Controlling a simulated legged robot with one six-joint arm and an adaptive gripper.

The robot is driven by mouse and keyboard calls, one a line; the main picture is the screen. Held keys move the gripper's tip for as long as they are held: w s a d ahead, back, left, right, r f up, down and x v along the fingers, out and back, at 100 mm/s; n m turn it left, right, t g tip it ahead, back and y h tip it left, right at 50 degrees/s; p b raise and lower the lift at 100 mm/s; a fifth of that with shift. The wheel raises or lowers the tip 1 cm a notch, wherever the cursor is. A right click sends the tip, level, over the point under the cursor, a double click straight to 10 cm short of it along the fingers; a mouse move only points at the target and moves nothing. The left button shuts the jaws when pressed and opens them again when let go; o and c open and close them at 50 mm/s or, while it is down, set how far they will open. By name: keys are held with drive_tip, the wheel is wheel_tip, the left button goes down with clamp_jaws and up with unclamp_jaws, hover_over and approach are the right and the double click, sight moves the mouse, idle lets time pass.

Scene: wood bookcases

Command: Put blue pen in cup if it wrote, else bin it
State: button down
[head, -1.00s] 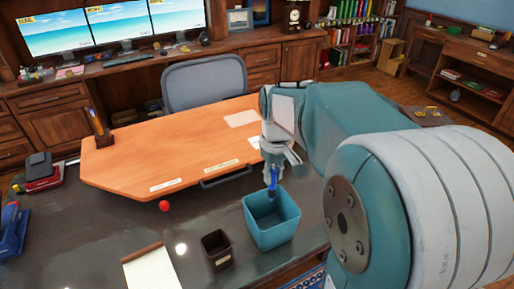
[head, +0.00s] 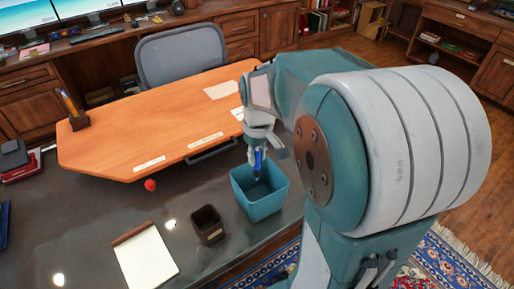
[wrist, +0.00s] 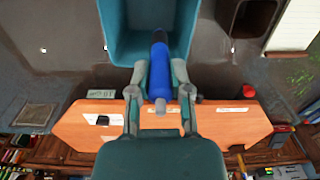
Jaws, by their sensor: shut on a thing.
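My gripper (head: 257,156) is shut on the blue pen (head: 257,165), which also shows between the fingers in the wrist view (wrist: 160,72). The pen hangs roughly upright with its dark end down, over or just inside the open top of the teal bin (head: 264,206). The bin also shows at the top of the wrist view (wrist: 118,35). The dark cup (head: 208,232) stands left of the bin and looks empty. A lined notepad (head: 147,261) lies to the left of the cup; I cannot make out any pen mark on it.
The bin, cup and notepad are on a dark glossy desk (head: 95,215). An orange wooden desk section (head: 150,125) lies behind, with paper strips and a pen holder (head: 79,121). A red ball (head: 150,185) sits near its front edge. A grey chair (head: 180,55) stands beyond.

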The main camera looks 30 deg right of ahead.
sight(257, 167)
drive_tip(key=shift+f, duration=2.15)
drive_tip(key=shift+c, duration=2.4)
unclamp_jaws()
wheel_tip(257, 167, up, 12)
drive_tip(key=shift+f, duration=0.1)
